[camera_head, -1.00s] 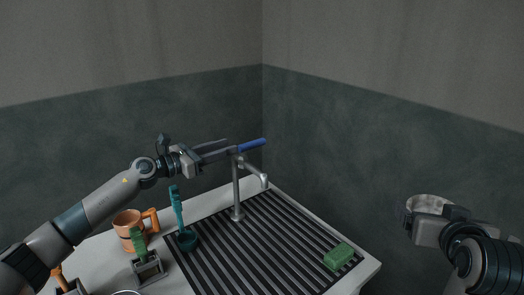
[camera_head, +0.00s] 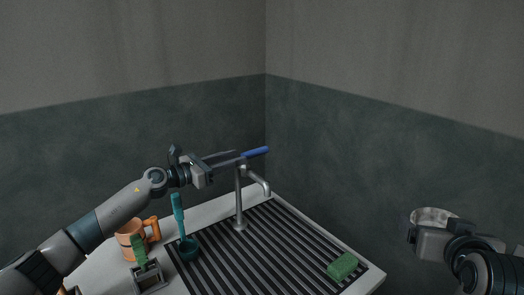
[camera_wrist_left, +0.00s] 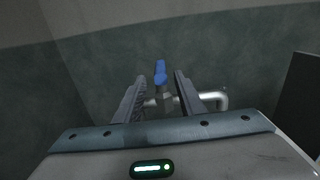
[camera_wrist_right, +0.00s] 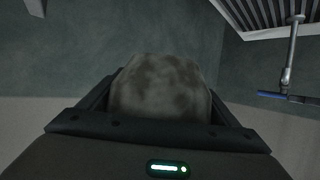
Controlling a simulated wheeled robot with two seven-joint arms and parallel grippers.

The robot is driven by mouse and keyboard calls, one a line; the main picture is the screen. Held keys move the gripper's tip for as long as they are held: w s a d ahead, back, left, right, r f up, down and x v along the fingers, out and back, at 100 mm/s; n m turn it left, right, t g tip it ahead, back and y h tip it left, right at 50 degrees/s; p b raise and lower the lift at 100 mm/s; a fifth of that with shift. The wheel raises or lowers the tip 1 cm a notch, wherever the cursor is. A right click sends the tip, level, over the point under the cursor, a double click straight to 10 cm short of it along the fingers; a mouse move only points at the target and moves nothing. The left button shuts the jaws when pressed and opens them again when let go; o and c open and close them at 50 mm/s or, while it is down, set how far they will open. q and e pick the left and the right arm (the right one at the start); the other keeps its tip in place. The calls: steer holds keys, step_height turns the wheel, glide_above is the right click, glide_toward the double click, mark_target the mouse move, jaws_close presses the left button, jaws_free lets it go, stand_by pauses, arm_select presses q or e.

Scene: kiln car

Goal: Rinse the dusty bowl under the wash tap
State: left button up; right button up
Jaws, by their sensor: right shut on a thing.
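The wash tap (camera_head: 239,200) stands at the back of the slatted drain board, its spout bent to the right. Its blue lever (camera_head: 257,151) sticks out to the right at the top. My left gripper (camera_head: 236,157) is at the lever; its fingers are apart in the left wrist view, with the lever (camera_wrist_left: 160,71) seen between their tips. Whether they touch it I cannot tell. My right gripper (camera_head: 424,224) is shut on the dusty bowl (camera_head: 436,214), at the right, away from the tap. The bowl (camera_wrist_right: 165,85) shows dark blotches in the right wrist view.
A green sponge (camera_head: 342,265) lies on the drain board (camera_head: 258,250) at front right. A teal ladle (camera_head: 178,215), an orange mug (camera_head: 130,241) and a green-handled tool (camera_head: 148,272) stand on the left. Free space lies between the drain board and the bowl.

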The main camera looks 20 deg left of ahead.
mark_target(267, 148)
arm_select(q)
steer(key=b+x, duration=0.1)
steer(key=x, duration=0.9)
steer(key=shift+c, duration=0.2)
jaws_close()
